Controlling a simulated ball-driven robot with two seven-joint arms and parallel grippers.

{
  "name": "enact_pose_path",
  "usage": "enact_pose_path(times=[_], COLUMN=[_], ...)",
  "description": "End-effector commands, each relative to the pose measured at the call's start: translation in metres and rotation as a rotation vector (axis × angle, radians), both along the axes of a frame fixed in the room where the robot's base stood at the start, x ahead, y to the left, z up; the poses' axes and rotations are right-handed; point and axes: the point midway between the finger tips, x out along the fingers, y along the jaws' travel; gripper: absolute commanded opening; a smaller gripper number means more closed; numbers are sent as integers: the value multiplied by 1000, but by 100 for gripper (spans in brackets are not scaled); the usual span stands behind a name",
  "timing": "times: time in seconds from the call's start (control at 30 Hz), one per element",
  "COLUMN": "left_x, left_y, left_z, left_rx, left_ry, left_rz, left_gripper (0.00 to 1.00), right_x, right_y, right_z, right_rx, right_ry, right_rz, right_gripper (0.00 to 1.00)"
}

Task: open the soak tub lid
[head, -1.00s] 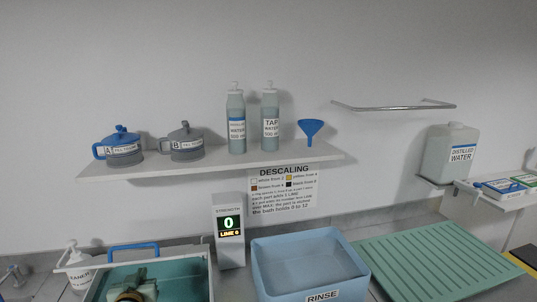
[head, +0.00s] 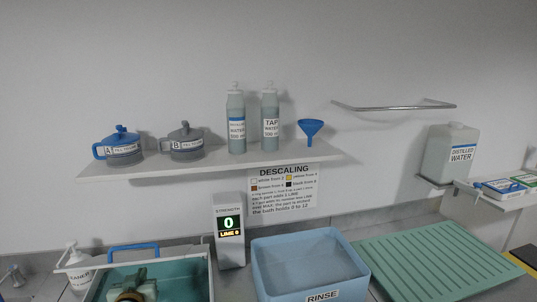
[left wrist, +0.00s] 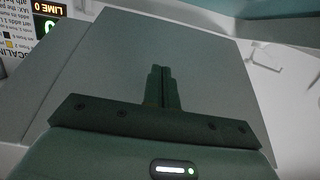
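The soak tub (head: 204,285) is at the lower left in the head view, cut by the bottom edge, with teal inside. A blue handle (head: 134,247) stands at the tub's back edge. In the left wrist view a broad grey panel (left wrist: 200,50) lies beyond my left gripper (left wrist: 161,70); it may be the lid, but I cannot tell for sure. The gripper's fingers are together with nothing visible between them. I cannot tell whether they touch the panel. My right gripper is out of view.
A strength meter (head: 229,235) reading 0 stands right of the tub, then a blue rinse basin (head: 268,285) and a green ribbed mat (head: 430,262). A pump bottle (head: 75,262) is at left. A shelf (head: 210,163) with jugs and bottles hangs above.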

Motion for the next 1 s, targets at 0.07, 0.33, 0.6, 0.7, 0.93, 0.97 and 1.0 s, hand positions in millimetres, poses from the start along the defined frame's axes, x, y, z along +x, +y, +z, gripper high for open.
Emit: enact_pose_path(times=[0.07, 0.33, 0.6, 0.7, 0.93, 0.97, 1.0], left_x=[0, 0, 6, 10, 21, 22, 24], left_y=[0, 0, 1, 3, 5, 6, 6], left_z=[0, 0, 10, 17, 33, 35, 37], left_rx=[0, 0, -1, -1, 1, 0, 0], left_ry=[0, 0, -1, -1, -2, -2, -2], left_rz=[0, 0, 0, 0, 0, 0, 0], left_gripper=[0, 0, 0, 0, 0, 0, 0], right_x=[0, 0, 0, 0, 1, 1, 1], right_y=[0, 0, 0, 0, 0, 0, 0], right_z=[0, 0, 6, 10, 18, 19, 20], right_rx=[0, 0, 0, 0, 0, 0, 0], right_ry=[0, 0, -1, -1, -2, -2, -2], right_rz=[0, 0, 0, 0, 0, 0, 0], right_gripper=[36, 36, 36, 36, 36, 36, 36])
